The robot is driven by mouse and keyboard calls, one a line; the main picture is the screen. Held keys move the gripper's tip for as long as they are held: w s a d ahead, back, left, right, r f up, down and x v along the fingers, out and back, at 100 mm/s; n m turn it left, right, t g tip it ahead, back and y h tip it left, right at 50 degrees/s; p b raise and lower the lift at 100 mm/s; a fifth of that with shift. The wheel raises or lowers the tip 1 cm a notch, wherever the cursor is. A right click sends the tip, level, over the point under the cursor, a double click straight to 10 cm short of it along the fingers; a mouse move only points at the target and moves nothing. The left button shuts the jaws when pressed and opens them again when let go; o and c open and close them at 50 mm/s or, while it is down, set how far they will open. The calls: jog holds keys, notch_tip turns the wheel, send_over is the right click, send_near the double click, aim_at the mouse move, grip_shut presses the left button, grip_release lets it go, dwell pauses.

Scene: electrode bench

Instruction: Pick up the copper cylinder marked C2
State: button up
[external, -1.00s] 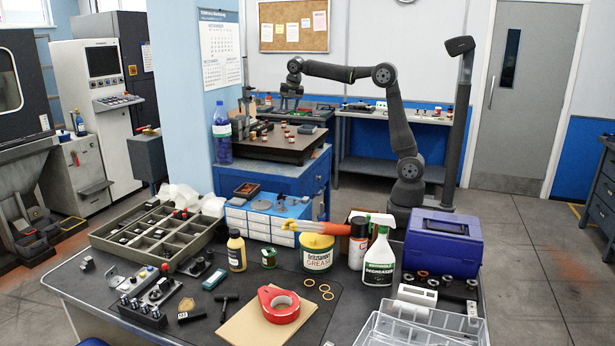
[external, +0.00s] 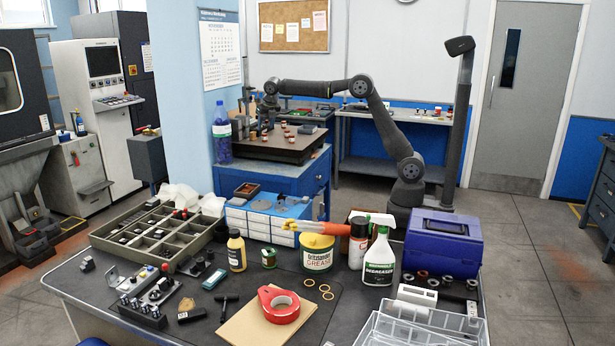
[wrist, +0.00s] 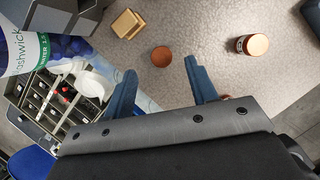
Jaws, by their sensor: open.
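My gripper (wrist: 161,72) is open, its two blue fingers apart in the wrist view. A round copper cylinder top (wrist: 162,57) shows just beyond and between the fingertips, with no readable mark. Another copper cylinder (wrist: 252,45) with a pale marked label stands to the right; its mark is too small to read. A bit of copper (wrist: 225,97) shows beside the right finger, mostly hidden. I cannot tell which one is C2. In the external view, my gripper (external: 268,109) hangs low over the left part of the bench plate, near several small copper cylinders (external: 291,135).
A brass block (wrist: 128,23) sits ahead of the left finger. A large water bottle (external: 222,132) stands at the plate's left side; it looms close at left in the wrist view (wrist: 30,48). Dark upright items stand close around the gripper. The plate's front (external: 275,151) looks clear.

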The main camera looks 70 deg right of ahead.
aim_at(265, 134)
jog(key=x, duration=0.6)
jog(key=shift+s+f, duration=0.15)
jog(key=shift+f, duration=0.15)
jog(key=c, duration=1.1)
grip_shut()
jog(key=shift+r, duration=0.15)
